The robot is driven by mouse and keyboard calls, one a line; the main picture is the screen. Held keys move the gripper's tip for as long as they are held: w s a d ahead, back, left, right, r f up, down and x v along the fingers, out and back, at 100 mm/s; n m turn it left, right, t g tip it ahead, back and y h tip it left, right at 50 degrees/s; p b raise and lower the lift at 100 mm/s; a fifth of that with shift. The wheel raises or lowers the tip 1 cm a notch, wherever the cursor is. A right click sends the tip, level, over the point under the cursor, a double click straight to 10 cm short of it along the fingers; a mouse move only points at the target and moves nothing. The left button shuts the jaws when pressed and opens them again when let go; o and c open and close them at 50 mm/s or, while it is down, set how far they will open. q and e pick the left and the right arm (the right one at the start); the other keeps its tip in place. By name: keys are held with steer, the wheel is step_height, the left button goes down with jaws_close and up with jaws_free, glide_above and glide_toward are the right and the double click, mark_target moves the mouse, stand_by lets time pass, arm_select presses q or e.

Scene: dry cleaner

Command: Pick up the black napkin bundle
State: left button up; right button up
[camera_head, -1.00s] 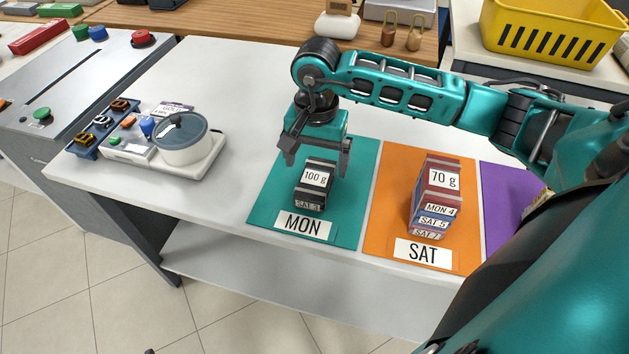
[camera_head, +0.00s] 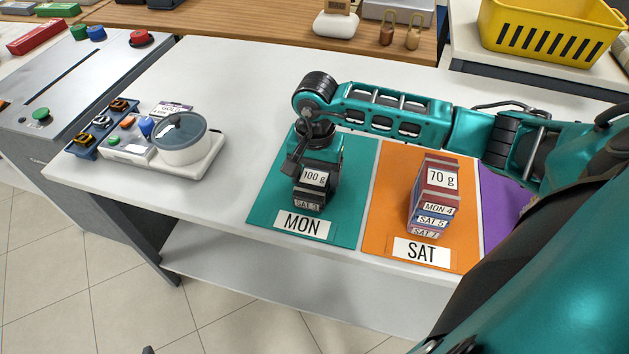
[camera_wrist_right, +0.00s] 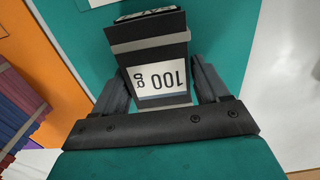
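The black napkin bundle (camera_head: 309,195) stands on the teal MON mat (camera_head: 262,213). It has a grey band, a "100 g" label on top and a "SAT 3" label on its front. My right gripper (camera_head: 314,168) is lowered over it from behind. In the right wrist view the bundle (camera_wrist_right: 150,45) lies between the two dark fingers of the right gripper (camera_wrist_right: 162,78), one on each side. The fingers are spread and very close to its sides; firm contact does not show. My left gripper is not in view.
A stack of red and blue bundles (camera_head: 436,195) labelled "70 g" stands on the orange SAT mat (camera_head: 385,215), right of the teal mat. A purple mat (camera_head: 496,205) lies beyond. A scale with a round lidded pot (camera_head: 180,140) stands left. White table between is clear.

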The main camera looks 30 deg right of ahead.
steer(key=c, duration=0.6)
steer(key=shift+c, duration=0.2)
steer(key=shift+r, duration=0.15)
